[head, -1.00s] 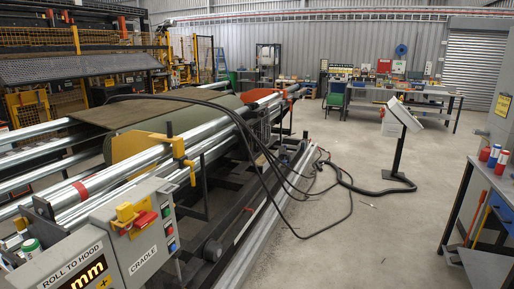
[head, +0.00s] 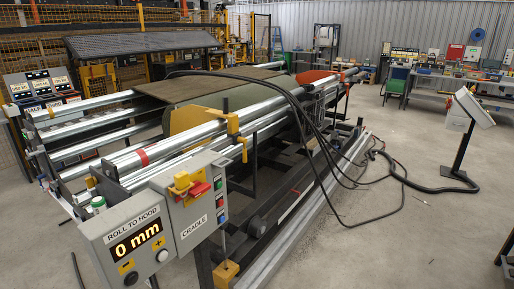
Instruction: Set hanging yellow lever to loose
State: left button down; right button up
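A yellow clamp (head: 233,123) sits on a steel rail of the roll cradle machine, around a dark upright rod. A yellow lever (head: 243,150) hangs down from the clamp, with a small hooked end. I cannot tell from its look whether it is tight or loose. Neither of my grippers is in view.
In front stand a grey box marked CRADLE (head: 197,213) with a red and yellow switch, and a display box (head: 125,247) reading 0 mm. Black cables (head: 320,155) loop from the machine to the floor. A console on a post (head: 464,135) stands right. The right floor is mostly clear.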

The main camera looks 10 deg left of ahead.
aim_at(243, 140)
jog(key=i+l, duration=0.25)
jog(key=i, duration=0.3)
jog(key=i+l, duration=0.3)
jog(key=i, duration=0.2)
jog(key=i+l, duration=0.25)
jog(key=i, duration=0.3)
jog(key=i+l, duration=0.3)
jog(key=i, duration=0.25)
